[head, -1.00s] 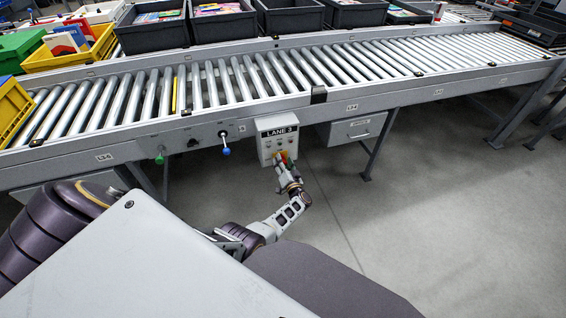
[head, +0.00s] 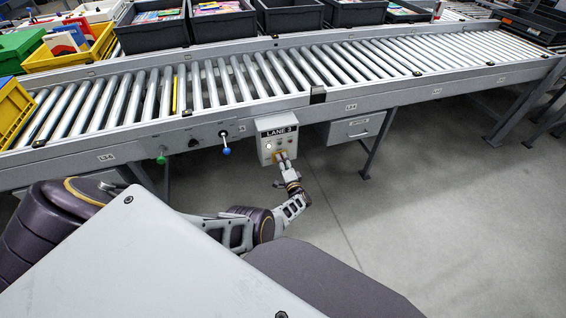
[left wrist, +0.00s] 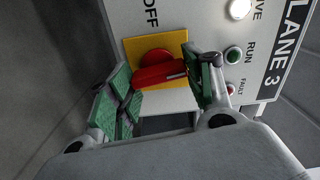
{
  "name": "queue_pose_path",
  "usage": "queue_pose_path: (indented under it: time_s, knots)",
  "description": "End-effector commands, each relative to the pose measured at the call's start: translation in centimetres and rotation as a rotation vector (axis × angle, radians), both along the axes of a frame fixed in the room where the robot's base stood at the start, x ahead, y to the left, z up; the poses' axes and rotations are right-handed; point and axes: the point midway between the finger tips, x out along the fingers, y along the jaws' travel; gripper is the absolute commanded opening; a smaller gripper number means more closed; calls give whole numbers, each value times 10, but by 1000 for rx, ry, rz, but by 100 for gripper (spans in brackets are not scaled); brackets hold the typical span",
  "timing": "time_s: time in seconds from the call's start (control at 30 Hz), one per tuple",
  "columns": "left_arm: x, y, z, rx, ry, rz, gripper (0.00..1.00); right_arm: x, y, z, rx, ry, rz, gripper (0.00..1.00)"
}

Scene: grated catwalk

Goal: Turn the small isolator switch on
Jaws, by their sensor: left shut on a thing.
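The small isolator switch has a red rotary handle (left wrist: 160,76) on a yellow plate (left wrist: 140,50), seen in the left wrist view, with the word OFF printed beside the plate. It sits on the front of the grey LANE 3 box (head: 265,157) under the conveyor. My left gripper (head: 281,157) reaches up to this box from below. In the left wrist view its green-padded fingers (left wrist: 163,80) are on either side of the handle, shut on it. The handle lies roughly sideways in that view. Any ON mark is hidden. My right gripper is out of view.
A bright white lamp (left wrist: 239,9), a green RUN lamp (left wrist: 233,55) and a red FAULT lamp sit beside the switch. The roller conveyor (head: 330,65) runs above, bearing yellow and dark totes at its back. A blue-knobbed lever (head: 226,151) stands left of the box. The floor right is clear.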

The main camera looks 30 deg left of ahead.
Motion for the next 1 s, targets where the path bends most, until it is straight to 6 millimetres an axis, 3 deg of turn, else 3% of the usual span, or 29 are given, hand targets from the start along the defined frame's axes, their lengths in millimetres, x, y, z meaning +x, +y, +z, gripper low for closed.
queue_pose_path:
  time_s: [0.3, 0.8, 0.83, 1.0]
  knots:
    - [1, -2, -1, 88, 107, -4, 28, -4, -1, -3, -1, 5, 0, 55]
    - [0, -2, -2, 105, 127, -4, 28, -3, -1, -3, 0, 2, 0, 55]
    - [0, -2, -2, 105, 127, -4, 53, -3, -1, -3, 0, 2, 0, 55]
    - [0, -1, -1, 105, 126, -2, 73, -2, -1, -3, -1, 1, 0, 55]
